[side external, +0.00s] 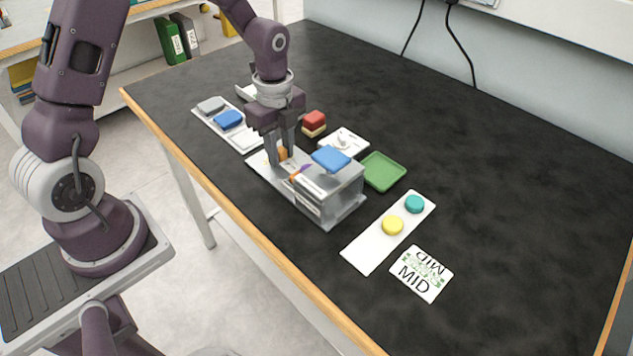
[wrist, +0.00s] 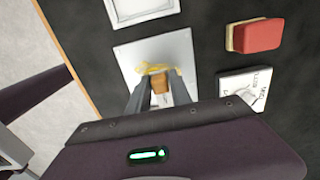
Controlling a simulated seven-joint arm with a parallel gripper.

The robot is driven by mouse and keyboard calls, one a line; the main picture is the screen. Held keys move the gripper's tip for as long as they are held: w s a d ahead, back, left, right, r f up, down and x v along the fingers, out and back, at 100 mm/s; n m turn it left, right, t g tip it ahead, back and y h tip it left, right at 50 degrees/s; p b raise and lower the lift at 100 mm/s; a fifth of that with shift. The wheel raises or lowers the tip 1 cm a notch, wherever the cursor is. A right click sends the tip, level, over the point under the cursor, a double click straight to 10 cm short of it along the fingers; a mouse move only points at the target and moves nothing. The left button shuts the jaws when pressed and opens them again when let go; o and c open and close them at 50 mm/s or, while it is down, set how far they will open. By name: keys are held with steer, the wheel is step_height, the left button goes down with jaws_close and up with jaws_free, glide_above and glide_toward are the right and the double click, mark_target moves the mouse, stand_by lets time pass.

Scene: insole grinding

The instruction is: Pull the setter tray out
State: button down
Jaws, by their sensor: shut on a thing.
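The grey box-like station (side external: 325,195) stands on a pale base plate (side external: 262,165) near the table's front edge, with a blue block (side external: 330,159) on top. An orange handle (side external: 283,153), which looks like part of the setter tray, is outside the box on its left. My gripper (side external: 280,160) points down over the base plate and is shut on this handle. In the wrist view the orange handle (wrist: 160,86) sits between my gripper's fingertips (wrist: 160,92), with a yellow piece (wrist: 154,69) just beyond it. The fingers and box hide most of the tray.
A white board (side external: 205,118) with grey and blue blocks lies behind at left. A red-and-cream block (side external: 314,122), a white dial plate (side external: 344,142) and a green tray (side external: 382,171) stand beyond the box. A white strip (side external: 368,247) with discs and a MID card (side external: 421,274) lie right.

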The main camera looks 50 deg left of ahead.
steer(key=shift+a, duration=1.75)
steer(key=c, duration=1.4)
jaws_free()
steer(key=shift+r, duration=3.5)
